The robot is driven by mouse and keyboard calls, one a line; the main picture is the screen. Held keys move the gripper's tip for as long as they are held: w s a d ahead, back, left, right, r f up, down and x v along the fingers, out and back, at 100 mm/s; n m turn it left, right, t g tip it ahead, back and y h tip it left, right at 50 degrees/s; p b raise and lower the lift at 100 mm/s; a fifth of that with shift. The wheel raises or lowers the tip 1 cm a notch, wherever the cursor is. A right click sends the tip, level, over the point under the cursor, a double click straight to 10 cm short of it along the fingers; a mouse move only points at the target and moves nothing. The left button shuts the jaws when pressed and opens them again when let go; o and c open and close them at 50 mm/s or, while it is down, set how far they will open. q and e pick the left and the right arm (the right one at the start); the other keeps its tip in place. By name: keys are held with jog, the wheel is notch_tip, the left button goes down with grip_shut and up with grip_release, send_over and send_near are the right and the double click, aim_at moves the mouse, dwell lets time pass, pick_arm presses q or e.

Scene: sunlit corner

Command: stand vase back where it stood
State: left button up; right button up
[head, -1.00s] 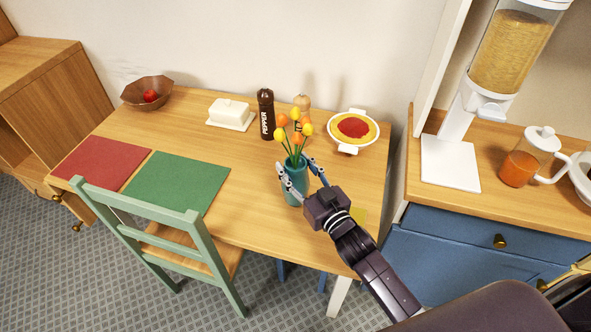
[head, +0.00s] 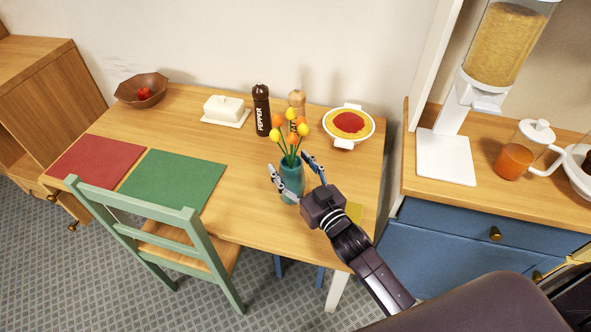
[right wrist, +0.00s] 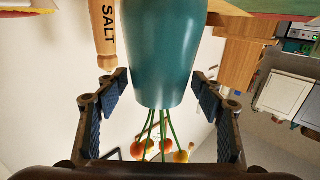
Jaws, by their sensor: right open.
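The teal vase (head: 291,181) with orange and yellow flowers (head: 290,128) stands upright on the wooden table (head: 250,222), near its right part. My right gripper (head: 289,163) is open, with one finger on each side of the vase. In the right wrist view the picture is upside down. There the vase (right wrist: 163,50) lies between the spread fingers of my gripper (right wrist: 160,90), with a visible gap on both sides. My left gripper is not in view.
Behind the vase are a dark pepper mill (head: 262,110), a salt mill (head: 297,100) and a white dish with red filling (head: 348,124). A butter dish (head: 226,109) stands farther left. A green mat (head: 172,180) and a green chair (head: 150,230) are at the left. Bare table lies left of the vase.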

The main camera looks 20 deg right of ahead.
jog(key=shift+s, duration=0.25)
jog(key=b+v, duration=0.1)
jog(key=v, duration=1)
jog(key=shift+s+b, duration=0.25)
jog(key=shift+b, duration=0.05)
jog(key=shift+d, duration=0.1)
